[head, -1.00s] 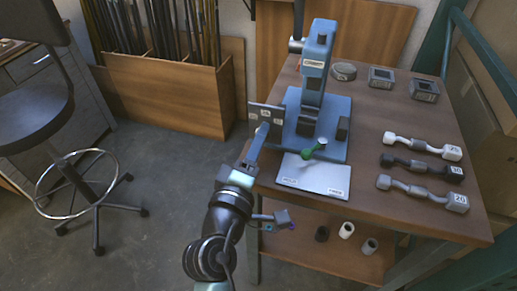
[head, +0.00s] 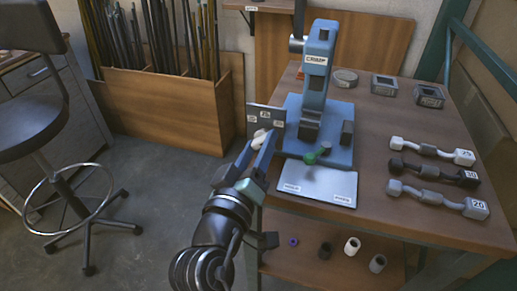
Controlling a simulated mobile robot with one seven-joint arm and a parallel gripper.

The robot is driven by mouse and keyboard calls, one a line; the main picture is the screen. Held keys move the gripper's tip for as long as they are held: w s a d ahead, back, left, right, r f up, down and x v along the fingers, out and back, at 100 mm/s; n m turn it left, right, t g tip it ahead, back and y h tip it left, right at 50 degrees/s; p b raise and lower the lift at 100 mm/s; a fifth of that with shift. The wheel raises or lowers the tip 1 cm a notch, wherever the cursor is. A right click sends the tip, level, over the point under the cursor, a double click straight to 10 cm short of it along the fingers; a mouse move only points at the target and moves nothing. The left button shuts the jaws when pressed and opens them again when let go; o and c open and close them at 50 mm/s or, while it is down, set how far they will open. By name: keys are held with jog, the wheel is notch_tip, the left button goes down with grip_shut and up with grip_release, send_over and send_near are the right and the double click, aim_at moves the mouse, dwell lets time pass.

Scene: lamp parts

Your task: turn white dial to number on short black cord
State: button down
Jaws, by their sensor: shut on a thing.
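The white dial (head: 259,138) sits at the lower part of a grey panel (head: 279,116) with small white labels, on the left of the blue press. My gripper (head: 258,142) has its two blue fingers on either side of the dial and is shut on it. The dial is partly hidden by the fingers, and its setting cannot be read. The short black cord (head: 430,171) lies on the right of the table, between a white cord (head: 430,148) and a grey cord (head: 438,198). Its end tag appears to read 30.
The blue press (head: 318,75) stands on the wooden table, with a green handle (head: 318,156) at its base. A silver plate (head: 320,182) lies in front. Small containers (head: 384,84) stand at the back. Several small cylinders (head: 352,246) are on the lower shelf. A stool (head: 60,135) stands left.

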dwell(0.4)
jog(key=shift+c, duration=1.6)
grip_release()
jog(key=v, duration=1.3)
